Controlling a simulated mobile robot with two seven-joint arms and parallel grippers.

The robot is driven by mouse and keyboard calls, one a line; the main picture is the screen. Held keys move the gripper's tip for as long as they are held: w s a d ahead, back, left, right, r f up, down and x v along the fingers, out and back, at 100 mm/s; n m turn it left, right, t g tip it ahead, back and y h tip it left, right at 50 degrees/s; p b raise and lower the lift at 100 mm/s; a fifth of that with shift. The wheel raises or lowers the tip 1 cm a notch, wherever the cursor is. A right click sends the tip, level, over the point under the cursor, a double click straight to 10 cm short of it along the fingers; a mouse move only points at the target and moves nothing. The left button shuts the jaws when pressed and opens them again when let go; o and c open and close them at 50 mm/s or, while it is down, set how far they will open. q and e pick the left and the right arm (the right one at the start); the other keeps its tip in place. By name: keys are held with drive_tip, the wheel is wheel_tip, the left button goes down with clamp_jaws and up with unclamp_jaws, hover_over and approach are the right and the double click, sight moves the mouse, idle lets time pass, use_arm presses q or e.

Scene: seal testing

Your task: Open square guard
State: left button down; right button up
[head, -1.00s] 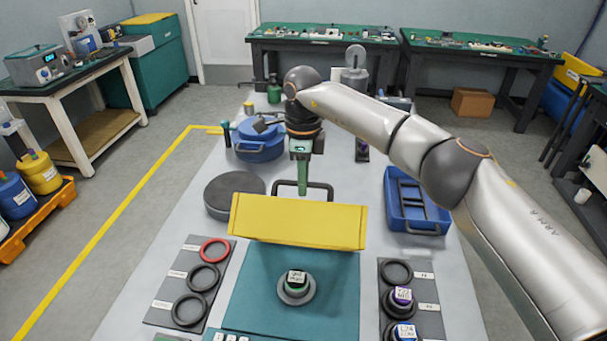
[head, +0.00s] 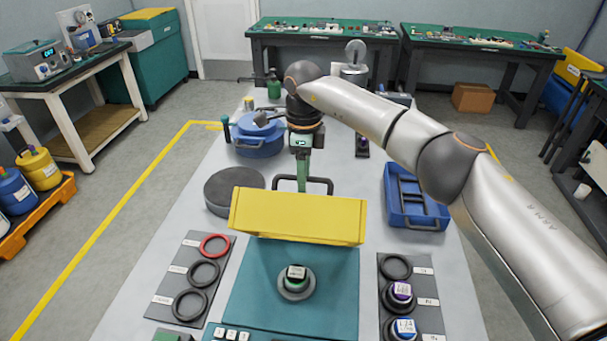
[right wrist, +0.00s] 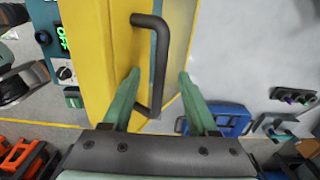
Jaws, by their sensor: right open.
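The square guard (head: 298,214) is a yellow box-like cover. It stands raised at the back of the teal base plate (head: 335,275), with the plate's middle uncovered. Its dark bar handle (head: 318,181) is on the far side. My right gripper (right wrist: 158,80) is open behind the guard. In the right wrist view, the handle (right wrist: 160,60) passes between its two green fingers, and I see a gap on the right finger's side. Contact at the left finger is unclear. In the head view, my right gripper (head: 302,186) reaches down near the handle. My left gripper is not in view.
A dark cap with a label (head: 296,282) sits on the base plate. A ring rack (head: 175,265) is left, another (head: 412,273) right. A grey disc (head: 234,190), blue pot (head: 258,140) and blue tray (head: 418,222) stand nearby on the table.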

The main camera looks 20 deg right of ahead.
drive_tip(key=shift+r, duration=0.1)
wheel_tip(320, 180, up, 7)
drive_tip(key=shift+f, duration=0.1)
idle(0.3)
idle(0.8)
